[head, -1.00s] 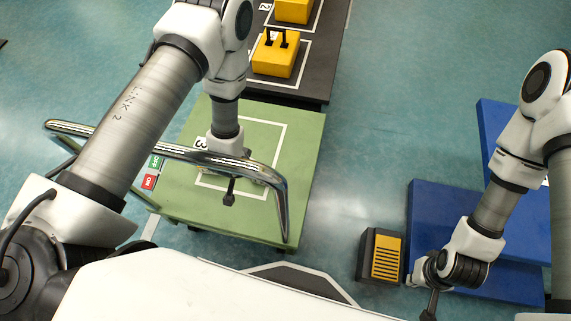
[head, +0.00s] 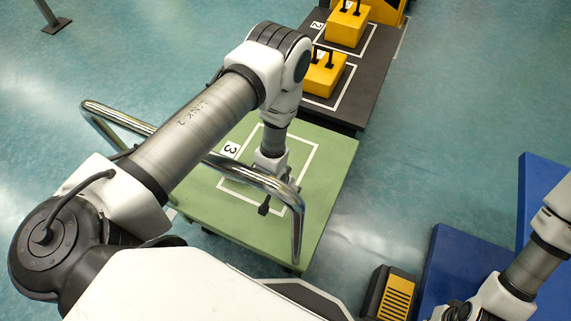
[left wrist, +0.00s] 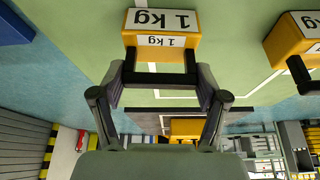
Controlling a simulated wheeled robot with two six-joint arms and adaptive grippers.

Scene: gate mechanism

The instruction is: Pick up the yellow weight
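In the left wrist view a yellow weight (left wrist: 163,27) labelled "1 kg" appears upside down at the top centre, over green. Its black handle (left wrist: 160,79) lies between the spread fingers of my left gripper (left wrist: 160,88); I cannot tell whether they touch it. A second yellow weight (left wrist: 293,38) is at the right. In the head view two yellow weights with black handles, one nearer (head: 323,76) and one farther (head: 347,24), stand on a dark platform (head: 350,108). There my left gripper (head: 264,207) is over the green platform, where no weight is visible.
The green platform (head: 325,195) has a white square and a "3". A chrome rail (head: 240,175) curves past my left arm. A yellow-and-black block (head: 397,297) stands beside a blue platform (head: 465,262) at the lower right.

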